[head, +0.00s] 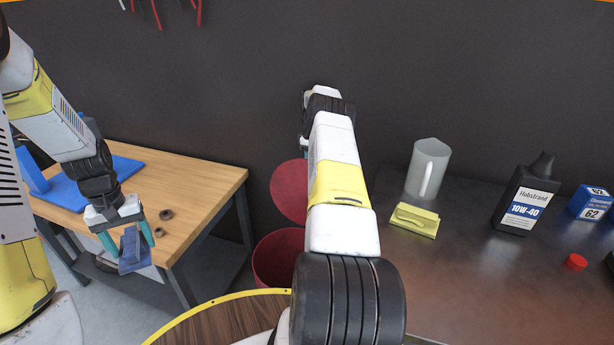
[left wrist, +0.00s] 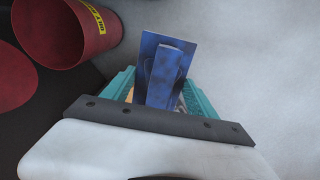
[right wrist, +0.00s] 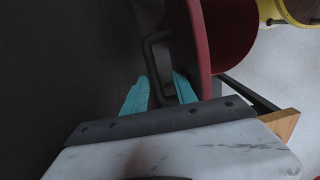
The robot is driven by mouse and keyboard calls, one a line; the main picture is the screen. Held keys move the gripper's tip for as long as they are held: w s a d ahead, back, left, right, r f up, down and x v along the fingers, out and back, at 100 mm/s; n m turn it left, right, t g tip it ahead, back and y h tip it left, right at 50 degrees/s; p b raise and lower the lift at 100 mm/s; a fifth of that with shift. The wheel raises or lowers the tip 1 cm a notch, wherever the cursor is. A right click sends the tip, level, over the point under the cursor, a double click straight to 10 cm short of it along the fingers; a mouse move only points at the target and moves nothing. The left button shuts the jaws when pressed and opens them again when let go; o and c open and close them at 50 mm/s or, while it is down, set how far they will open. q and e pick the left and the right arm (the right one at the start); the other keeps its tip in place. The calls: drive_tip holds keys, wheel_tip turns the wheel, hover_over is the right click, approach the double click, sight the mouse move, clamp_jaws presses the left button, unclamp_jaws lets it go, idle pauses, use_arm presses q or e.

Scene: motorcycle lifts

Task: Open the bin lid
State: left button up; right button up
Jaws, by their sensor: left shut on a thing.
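The red bin (head: 277,262) stands on the floor between the wooden bench and the dark counter. Its round red lid (head: 288,190) is raised, tilted up at the back of the rim, and the mouth shows. Bin (left wrist: 65,25) and lid (left wrist: 12,78) also show in the left wrist view. My right gripper (right wrist: 162,88) is at the lid's dark handle (right wrist: 152,62); its fingers stand apart with the handle bar between them, and contact is unclear. My right arm hides it in the head view. My left gripper (head: 128,243) is shut on a blue bracket-like piece (left wrist: 166,72), held beside the bench.
The wooden bench (head: 200,180) at left bears a blue tray and small dark rings (head: 166,214). The counter (head: 470,270) at right holds a jug (head: 427,168), yellow cloth (head: 414,220), oil bottle (head: 525,195), blue box (head: 590,202) and red cap (head: 576,262). A yellow-rimmed round top (head: 220,318) is in front.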

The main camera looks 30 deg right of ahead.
wheel_tip(320, 180, up, 2)
drive_tip(key=shift+r, duration=0.1)
drive_tip(key=s+a+r, duration=0.1)
drive_tip(key=s+a, duration=0.7)
drive_tip(key=s, duration=0.5)
drive_tip(key=shift+s+r, duration=0.2)
drive_tip(key=shift+s, duration=0.15)
drive_tip(key=shift+a, duration=0.1)
